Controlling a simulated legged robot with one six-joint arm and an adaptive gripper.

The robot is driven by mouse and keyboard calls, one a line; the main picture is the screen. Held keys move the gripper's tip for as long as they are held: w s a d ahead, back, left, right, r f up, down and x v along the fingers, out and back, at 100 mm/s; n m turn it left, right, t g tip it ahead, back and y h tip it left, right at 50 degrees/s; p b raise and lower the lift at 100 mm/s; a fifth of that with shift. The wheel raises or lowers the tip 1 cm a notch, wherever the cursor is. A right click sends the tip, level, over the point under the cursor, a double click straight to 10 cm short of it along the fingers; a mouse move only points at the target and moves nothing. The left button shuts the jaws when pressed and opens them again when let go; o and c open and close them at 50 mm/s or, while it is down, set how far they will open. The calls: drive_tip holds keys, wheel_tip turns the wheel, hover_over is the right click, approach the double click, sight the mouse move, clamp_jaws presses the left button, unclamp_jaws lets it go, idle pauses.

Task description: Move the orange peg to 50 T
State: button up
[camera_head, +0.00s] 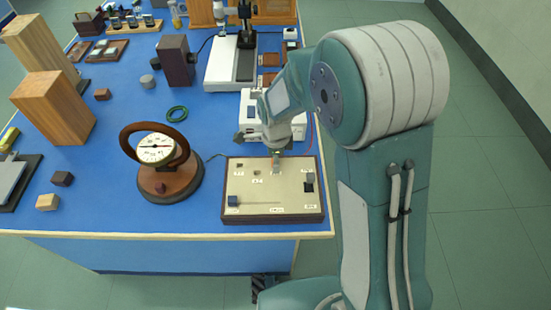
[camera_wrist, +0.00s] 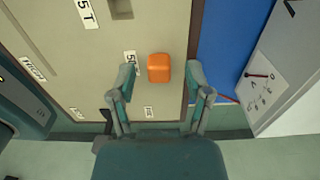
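The orange peg (camera_wrist: 158,67) shows in the wrist view as a rounded orange block on the beige panel (camera_wrist: 60,50). A white label beginning with 5 (camera_wrist: 130,62) is just left of it, partly covered by a finger. My gripper (camera_wrist: 160,76) is open, with one finger on each side of the peg and a gap at both sides. A square recess (camera_wrist: 121,8) is beside the "5 T" label (camera_wrist: 86,12). In the head view the panel (camera_head: 265,205) lies near the table's front edge, and my gripper (camera_head: 275,156) is over its back right part, largely hiding the peg.
A round dial gauge (camera_head: 157,150) on a brown base stands left of the panel. A white instrument (camera_head: 252,115) is behind it. A dark block (camera_head: 309,183) and a blue-grey knob (camera_head: 233,201) are on the panel. The table's right edge is close by.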

drive_tip(key=shift+r, duration=0.1)
wheel_tip(320, 180, up, 12)
idle(0.6)
idle(0.4)
